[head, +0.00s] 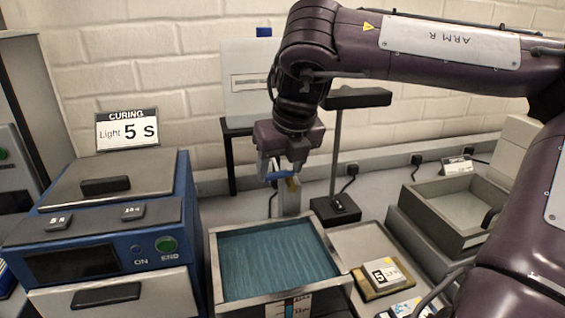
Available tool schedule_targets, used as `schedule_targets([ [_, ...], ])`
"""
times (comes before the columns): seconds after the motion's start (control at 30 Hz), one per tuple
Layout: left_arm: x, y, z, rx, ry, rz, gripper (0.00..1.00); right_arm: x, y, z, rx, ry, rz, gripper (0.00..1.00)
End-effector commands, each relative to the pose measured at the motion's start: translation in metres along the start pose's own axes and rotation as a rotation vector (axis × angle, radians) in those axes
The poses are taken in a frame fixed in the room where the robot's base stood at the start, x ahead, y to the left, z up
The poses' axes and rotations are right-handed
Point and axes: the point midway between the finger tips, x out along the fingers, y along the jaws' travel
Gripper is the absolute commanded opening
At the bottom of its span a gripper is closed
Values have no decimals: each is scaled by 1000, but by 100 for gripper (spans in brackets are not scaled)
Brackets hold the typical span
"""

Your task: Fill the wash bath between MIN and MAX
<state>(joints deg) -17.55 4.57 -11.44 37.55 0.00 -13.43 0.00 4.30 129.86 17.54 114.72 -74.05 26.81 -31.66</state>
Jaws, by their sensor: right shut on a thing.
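The wash bath (213,272) is a square metal tank in the lower middle of the head view. It holds blue-green liquid (275,258) whose surface lies below the rim. A level gauge (289,307) with a blue strip is on its front wall, partly cut off by the picture's edge. I cannot read its marks. My right gripper (280,177) points down behind the bath's back edge. It is shut on a small blue part, which looks like a tap handle, above a pale upright post (289,203). The fingers hide much of this part. My left gripper is out of view.
A blue curing unit (120,245) stands left of the bath. An open metal box (455,205) lies farther right. A black stand (336,208) is behind the bath.

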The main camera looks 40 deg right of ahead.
Motion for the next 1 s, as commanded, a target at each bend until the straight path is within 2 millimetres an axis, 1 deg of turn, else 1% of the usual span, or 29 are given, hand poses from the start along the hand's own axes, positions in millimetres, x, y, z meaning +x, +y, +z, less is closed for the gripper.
schedule_targets([
  [0.03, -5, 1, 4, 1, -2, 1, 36, -2, 0, 2, 35, 2, -21, 35],
  [0.1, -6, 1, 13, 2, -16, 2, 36, -1, 0, 3, 89, 2, -43, 35],
  [0.2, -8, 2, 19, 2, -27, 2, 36, 0, 1, 4, 146, 1, -65, 35],
  [0.37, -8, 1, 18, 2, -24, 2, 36, 1, 1, 5, 175, -2, -73, 35],
  [0.57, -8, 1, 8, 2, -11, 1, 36, 1, 1, 5, 175, -2, -72, 35],
  [0.6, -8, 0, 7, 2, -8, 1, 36, 1, 1, 5, 175, -3, -72, 63],
  [0.73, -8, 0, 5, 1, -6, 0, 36, 1, 1, 5, 173, -2, -72, 80],
  [1.0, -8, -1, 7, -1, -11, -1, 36, 1, 1, 4, 172, -1, -71, 80],
])
